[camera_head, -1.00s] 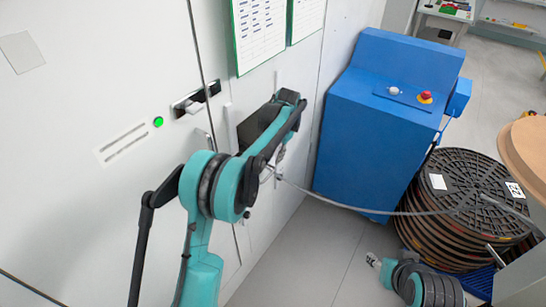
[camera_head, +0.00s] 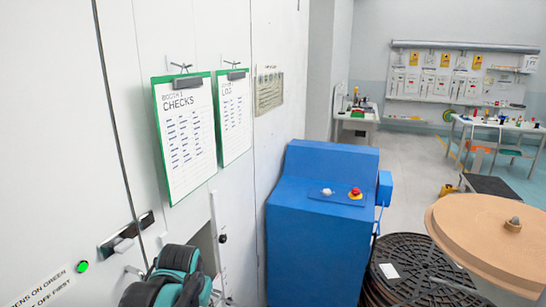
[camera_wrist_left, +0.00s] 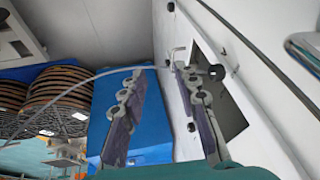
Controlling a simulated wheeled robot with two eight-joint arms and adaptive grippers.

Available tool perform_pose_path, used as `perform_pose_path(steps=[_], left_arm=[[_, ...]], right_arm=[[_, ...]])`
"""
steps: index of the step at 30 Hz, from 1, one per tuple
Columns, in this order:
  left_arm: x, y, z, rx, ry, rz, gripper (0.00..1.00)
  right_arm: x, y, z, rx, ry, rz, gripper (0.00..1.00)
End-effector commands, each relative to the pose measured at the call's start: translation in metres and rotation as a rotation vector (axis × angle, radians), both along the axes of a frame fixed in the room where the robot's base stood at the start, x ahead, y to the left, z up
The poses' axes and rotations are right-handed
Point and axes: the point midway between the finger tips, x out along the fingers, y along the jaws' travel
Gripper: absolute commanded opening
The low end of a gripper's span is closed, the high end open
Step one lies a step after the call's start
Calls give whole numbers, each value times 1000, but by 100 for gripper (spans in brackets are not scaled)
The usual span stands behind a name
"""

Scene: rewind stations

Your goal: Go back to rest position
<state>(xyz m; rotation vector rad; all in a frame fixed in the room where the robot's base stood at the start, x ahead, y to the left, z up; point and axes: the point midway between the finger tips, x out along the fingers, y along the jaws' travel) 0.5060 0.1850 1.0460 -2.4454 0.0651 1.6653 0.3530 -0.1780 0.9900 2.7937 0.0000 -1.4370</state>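My left gripper (camera_wrist_left: 160,78) shows in the left wrist view with its two fingers apart and nothing between them. It points toward the white cabinet wall with a dark opening (camera_wrist_left: 232,112). In the head view only the teal joint of my left arm (camera_head: 172,278) shows at the bottom, and the gripper itself is hidden. My right arm and gripper are in neither current view.
A blue machine (camera_head: 320,235) with a red button stands right of the white cabinet (camera_head: 60,130). Black reels (camera_head: 410,265) and a brown disc (camera_head: 490,232) stand further right. A thin strip (camera_wrist_left: 85,80) runs from the reels toward the cabinet opening. Clipboards (camera_head: 185,135) hang on the cabinet.

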Motion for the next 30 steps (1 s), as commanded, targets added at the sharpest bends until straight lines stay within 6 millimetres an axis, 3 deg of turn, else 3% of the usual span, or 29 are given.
perform_pose_path(steps=[1,6,12,18,30], left_arm=[[-22,0,-1,-14,-25,13,31],[-84,-3,-14,-67,-118,58,31],[-134,-5,-41,-119,-205,103,31],[-152,-6,-55,-141,-243,122,31],[-153,-7,-56,-143,-245,123,31]], right_arm=[[0,0,0,0,0,0,48],[0,0,0,0,0,0,48],[0,0,0,0,0,0,48],[0,0,0,0,0,0,48],[0,0,0,0,0,0,48]])
